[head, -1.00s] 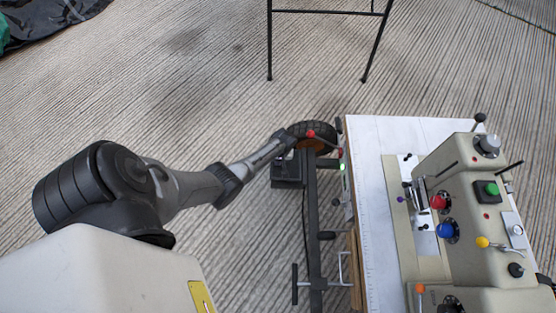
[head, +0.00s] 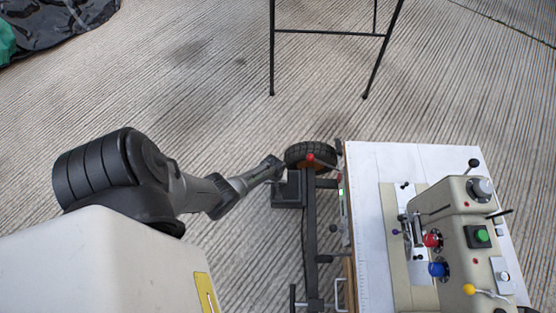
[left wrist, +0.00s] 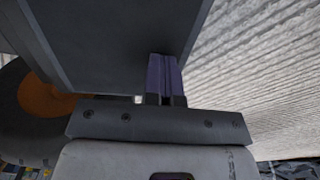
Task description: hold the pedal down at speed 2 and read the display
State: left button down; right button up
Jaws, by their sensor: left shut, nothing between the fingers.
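The pedal appears to be the dark grey box (head: 287,192) low beside the machine's frame, next to a black wheel. My left gripper (head: 277,166) is at its far edge in the head view. In the left wrist view the shut, empty fingers (left wrist: 163,78) point at a large dark grey flat surface (left wrist: 110,40), probably the pedal. I cannot tell whether they touch it or whether it is pressed. The display is probably on the narrow panel (head: 345,201) at the table's left edge; it is seen nearly edge-on and unreadable. My right gripper is out of view.
A beige sewing machine (head: 452,215) with coloured knobs and a green button (head: 482,235) stands on the white table (head: 366,175). The wheel (head: 298,153) has an orange hub in the wrist view (left wrist: 45,95). A black-legged stand (head: 330,32) is behind.

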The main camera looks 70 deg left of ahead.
pick_arm(q)
jog(key=shift+s+d+f, duration=0.2)
jog(key=shift+s+d, duration=0.1)
notch_tip(320, 180, up, 14)
jog(key=a+p, duration=0.1)
jog(key=p, duration=1.2)
jog(key=shift+s+r, duration=0.2)
jog(key=shift+s, duration=0.2)
jog(key=shift+a, duration=0.1)
